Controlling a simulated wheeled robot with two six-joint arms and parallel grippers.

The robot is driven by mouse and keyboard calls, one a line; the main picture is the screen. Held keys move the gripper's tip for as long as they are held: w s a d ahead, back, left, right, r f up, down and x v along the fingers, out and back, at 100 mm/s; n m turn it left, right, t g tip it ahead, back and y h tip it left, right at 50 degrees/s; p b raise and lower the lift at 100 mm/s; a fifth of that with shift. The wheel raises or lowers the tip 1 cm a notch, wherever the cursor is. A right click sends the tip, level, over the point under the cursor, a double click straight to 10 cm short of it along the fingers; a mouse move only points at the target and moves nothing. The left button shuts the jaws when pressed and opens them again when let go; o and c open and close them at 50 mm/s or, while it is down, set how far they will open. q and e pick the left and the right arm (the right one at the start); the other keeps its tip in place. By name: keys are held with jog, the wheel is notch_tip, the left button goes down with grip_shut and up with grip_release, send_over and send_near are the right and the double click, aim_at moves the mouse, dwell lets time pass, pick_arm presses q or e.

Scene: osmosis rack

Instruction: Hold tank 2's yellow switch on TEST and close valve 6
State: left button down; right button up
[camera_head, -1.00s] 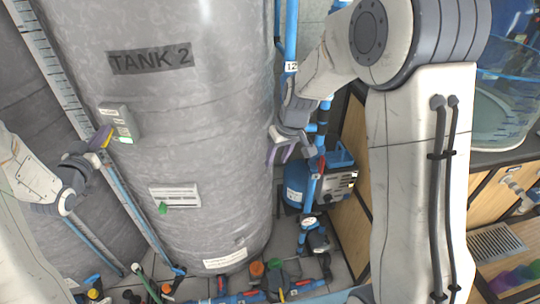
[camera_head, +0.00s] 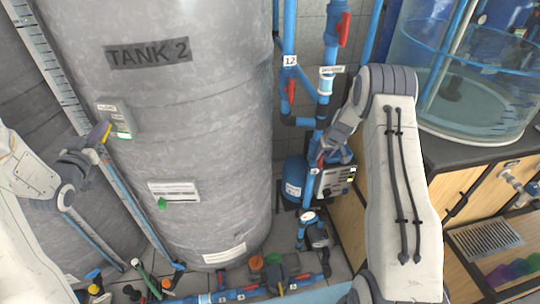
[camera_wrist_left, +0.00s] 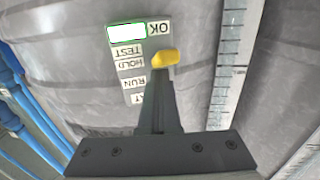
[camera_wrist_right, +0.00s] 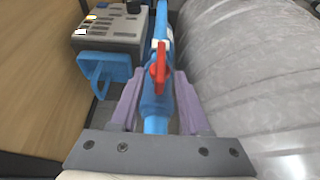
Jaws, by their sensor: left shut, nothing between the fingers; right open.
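Tank 2 (camera_head: 190,110) carries a grey switch box (camera_head: 113,113) on its left side. In the left wrist view the yellow switch (camera_wrist_left: 165,57) points sideways beside the TEST and HOLD labels (camera_wrist_left: 129,57), and a green-framed display (camera_wrist_left: 127,31) is near OK. My left gripper (camera_head: 103,136) is shut and empty, its fingertips (camera_wrist_left: 160,82) right at the switch; whether they touch is unclear. My right gripper (camera_wrist_right: 155,95) is open, its fingers on either side of a blue vertical pipe with a red-handled valve (camera_wrist_right: 160,65). The handle lies roughly along the pipe. I cannot read its number.
A pump (camera_head: 335,178) stands behind the right gripper, also in the right wrist view (camera_wrist_right: 110,30). Other red handles (camera_head: 343,30) sit on blue pipes above. A wooden cabinet (camera_head: 455,200) is at right. Floor-level pipes and valves (camera_head: 260,285) run below the tank.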

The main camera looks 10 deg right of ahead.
aim_at(323, 156)
jog(key=shift+x, duration=2.35)
jog(key=shift+c, duration=0.3)
grip_shut()
